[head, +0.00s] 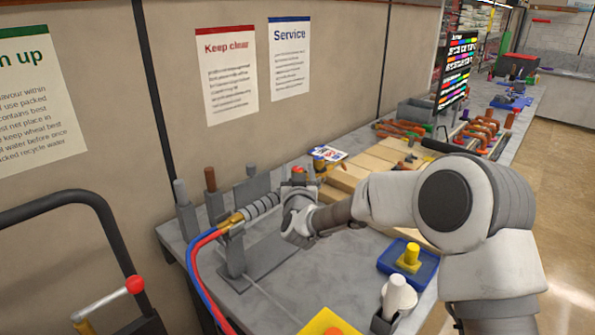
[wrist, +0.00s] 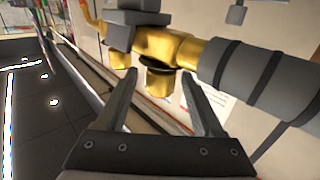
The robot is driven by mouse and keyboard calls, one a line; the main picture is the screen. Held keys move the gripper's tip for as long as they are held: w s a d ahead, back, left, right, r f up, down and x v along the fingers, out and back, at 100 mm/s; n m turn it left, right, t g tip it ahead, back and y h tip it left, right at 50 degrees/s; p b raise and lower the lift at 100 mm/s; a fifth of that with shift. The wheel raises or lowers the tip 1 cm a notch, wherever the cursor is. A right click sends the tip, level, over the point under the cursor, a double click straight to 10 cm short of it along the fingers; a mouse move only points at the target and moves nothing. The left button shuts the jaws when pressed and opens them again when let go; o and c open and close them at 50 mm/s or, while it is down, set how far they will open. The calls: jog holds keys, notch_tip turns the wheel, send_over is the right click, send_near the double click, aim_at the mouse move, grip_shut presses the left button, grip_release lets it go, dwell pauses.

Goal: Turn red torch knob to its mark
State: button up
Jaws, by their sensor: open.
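The torch (head: 262,206) has a grey ribbed handle and brass fittings and lies level on a grey stand above the bench. It also shows in the wrist view (wrist: 250,80), with a brass fitting (wrist: 160,82) between my fingers. A small red piece (head: 298,170), perhaps the red knob, shows just above my gripper (head: 297,205). No red knob or mark can be made out in the wrist view. My gripper (wrist: 158,76) is open, its fingertips near the brass fitting; I cannot tell whether they touch it.
A blue hose (head: 190,262) and a red hose (head: 205,292) hang from the torch's left end. Upright tools (head: 210,195) stand behind it. A blue tray (head: 392,268) with a yellow piece and a white bottle (head: 398,292) stand at the bench's front. A red-knobbed cart (head: 135,284) is at left.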

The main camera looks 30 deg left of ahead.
grip_shut()
dwell(0.3)
